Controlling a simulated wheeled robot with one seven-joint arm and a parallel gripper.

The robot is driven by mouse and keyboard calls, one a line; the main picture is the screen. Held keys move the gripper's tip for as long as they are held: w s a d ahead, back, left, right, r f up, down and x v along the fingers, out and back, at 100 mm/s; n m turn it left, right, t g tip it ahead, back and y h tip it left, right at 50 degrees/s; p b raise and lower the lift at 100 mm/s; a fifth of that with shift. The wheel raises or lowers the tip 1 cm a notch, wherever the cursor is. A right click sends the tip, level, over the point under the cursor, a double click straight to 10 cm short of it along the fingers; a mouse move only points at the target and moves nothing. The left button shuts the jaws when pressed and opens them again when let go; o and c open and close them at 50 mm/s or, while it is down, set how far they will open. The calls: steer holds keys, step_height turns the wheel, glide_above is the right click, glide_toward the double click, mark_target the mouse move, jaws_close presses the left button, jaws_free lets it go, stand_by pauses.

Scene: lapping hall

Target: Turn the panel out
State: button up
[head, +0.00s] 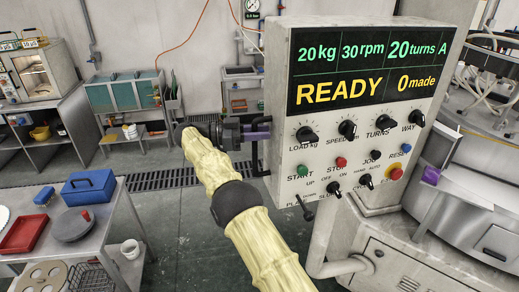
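The panel (365,115) is a pale grey control box at the centre right, its face turned towards me. Its display reads 20 kg, 30 rpm, 20 turns A, READY and 0 made. Knobs and coloured buttons sit below the display. A dark bar like a handle (256,158) shows at the panel's left side. My gripper (257,129) is at that left side, level with the upper knobs, with purple on its fingers. It is beside or around the bar; I cannot tell which. The finger gap is too small to make out.
A grey machine (470,190) with hoses stands right, behind the panel. A bench (95,240) at left front bears a blue toolbox (89,188), a red tray (23,233) and a grey disc (72,226). A floor grate (165,178) runs behind. Floor between bench and panel is clear.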

mark_target(259, 118)
steer(key=r, duration=0.3)
steer(key=shift+w, duration=0.25)
steer(key=shift+s+r, duration=0.2)
steer(key=shift+r, duration=0.05)
steer(key=shift+r+p, duration=0.15)
steer(key=shift+p, duration=0.45)
